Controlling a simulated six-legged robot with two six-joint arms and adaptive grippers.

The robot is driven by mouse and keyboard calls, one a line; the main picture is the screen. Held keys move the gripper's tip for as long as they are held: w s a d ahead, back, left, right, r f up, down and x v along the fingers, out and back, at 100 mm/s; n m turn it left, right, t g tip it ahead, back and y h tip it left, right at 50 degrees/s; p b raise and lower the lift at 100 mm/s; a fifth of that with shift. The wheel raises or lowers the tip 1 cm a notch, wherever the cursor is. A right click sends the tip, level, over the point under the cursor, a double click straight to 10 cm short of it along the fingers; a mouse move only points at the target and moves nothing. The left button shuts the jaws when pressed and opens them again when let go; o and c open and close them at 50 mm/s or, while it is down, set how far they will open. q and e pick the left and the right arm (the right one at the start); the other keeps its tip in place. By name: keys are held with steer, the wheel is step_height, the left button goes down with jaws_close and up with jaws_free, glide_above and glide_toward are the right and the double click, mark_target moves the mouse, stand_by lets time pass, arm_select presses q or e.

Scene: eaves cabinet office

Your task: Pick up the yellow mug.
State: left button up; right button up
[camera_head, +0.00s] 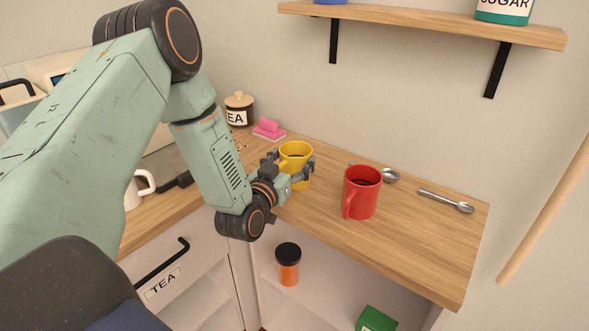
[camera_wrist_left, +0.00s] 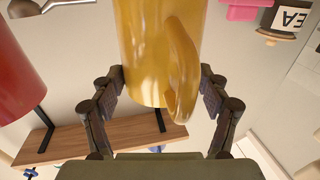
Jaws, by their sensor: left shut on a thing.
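The yellow mug (camera_head: 295,153) is at the back of the wooden counter in the head view, partly hidden by my left gripper (camera_head: 291,171). In the left wrist view the yellow mug (camera_wrist_left: 150,50) fills the upper middle, with its handle toward the camera. The two fingers of my left gripper (camera_wrist_left: 163,95) are on either side of the mug, shut on it. I cannot tell whether the mug's base touches the counter. My right gripper is not in view.
A red mug (camera_head: 361,192) stands on the wooden counter (camera_head: 420,236), right of the yellow mug. Spoons (camera_head: 447,201) lie behind and right of it. A pink item (camera_head: 269,129) and a tea jar (camera_head: 239,110) stand to the left. A shelf (camera_head: 420,22) hangs above.

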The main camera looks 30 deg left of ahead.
arm_select(q)
steer(key=c, duration=0.3)
steer(key=shift+c, duration=0.2)
